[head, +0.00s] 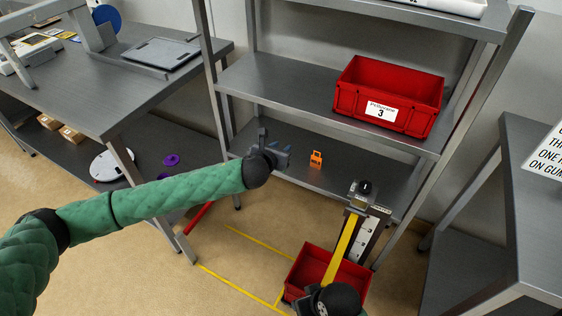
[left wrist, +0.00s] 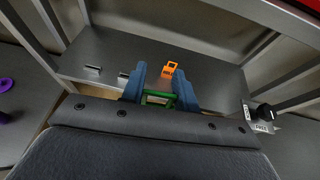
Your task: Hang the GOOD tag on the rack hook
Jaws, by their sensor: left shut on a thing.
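My left gripper (head: 284,150) reaches in front of the lower rack shelf, its blue fingers pointing toward the rack. In the left wrist view the left gripper (left wrist: 158,95) is shut on a small green-framed tag (left wrist: 157,99). The tag's writing cannot be read, and in the head view the tag is hidden. Short metal pegs (left wrist: 93,69) show left of the fingers and look like hooks; one is partly behind the left finger. The tag is apart from the left peg. A black rounded part (head: 340,298) at the bottom edge may be my right wrist; its fingers are not clear.
An orange object (head: 316,159) sits on the lower shelf (head: 345,180). A red bin labelled 3 (head: 390,97) stands on the shelf above. A black-knobbed fixture (head: 365,187) and a yellow bar (head: 342,245) stand at the front right. Another red bin (head: 315,262) is below. Rack posts flank the shelves.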

